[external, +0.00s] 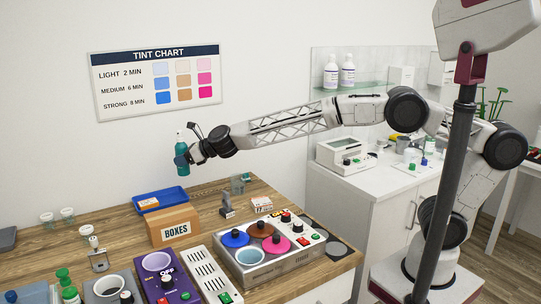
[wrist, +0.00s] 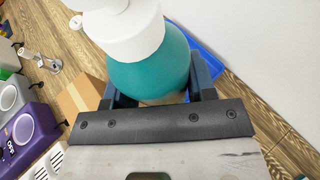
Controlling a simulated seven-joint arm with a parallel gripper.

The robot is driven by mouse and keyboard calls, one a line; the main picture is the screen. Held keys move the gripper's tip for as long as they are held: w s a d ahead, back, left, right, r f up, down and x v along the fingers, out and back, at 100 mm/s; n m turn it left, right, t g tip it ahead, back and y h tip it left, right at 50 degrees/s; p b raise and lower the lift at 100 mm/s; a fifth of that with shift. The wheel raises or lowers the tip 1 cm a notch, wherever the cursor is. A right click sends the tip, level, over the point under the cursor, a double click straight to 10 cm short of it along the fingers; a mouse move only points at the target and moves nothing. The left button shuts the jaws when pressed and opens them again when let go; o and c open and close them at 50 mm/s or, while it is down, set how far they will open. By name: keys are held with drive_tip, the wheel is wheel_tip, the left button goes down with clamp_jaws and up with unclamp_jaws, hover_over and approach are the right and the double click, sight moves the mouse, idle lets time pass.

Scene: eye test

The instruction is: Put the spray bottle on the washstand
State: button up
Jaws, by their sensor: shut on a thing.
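The spray bottle (external: 181,158) is teal and hangs upright above the wooden counter, at the end of my outstretched arm in the external view. My gripper (external: 189,158) is shut on it. In the wrist view the bottle (wrist: 150,75) shows its teal body and white top between my two dark fingers; its bottom is hidden. A white cabinet (external: 345,215) with a pale top stands right of the counter, apart from the bottle. No label shows whether it is the washstand.
Below the bottle lie a blue tray (external: 176,197) and a cardboard box (external: 174,226) marked BOXES. A pot warmer (external: 270,262) and a purple device (external: 168,284) stand at the counter's front. The cabinet top holds a white device (external: 346,154) and small items. A glass shelf (external: 350,93) carries two bottles.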

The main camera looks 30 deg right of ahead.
drive_tip(key=d+m+t+h, duration=0.1)
drive_tip(key=d+m, duration=0.1)
drive_tip(key=d, duration=0.7)
drive_tip(key=shift+s+d+f+t+h, duration=0.2)
drive_tip(key=shift+s+d+t+h, duration=0.1)
drive_tip(key=shift+d+t, duration=0.1)
drive_tip(key=shift+d+f, duration=0.1)
drive_tip(key=shift+d, duration=0.55)
drive_tip(key=shift+s+d+f+m, duration=0.15)
drive_tip(key=shift+s+d, duration=0.05)
drive_tip(key=shift+d, duration=0.5)
drive_tip(key=shift+s+d+f+m, duration=0.1)
drive_tip(key=shift+s+d+m, duration=0.05)
drive_tip(key=shift+d, duration=0.55)
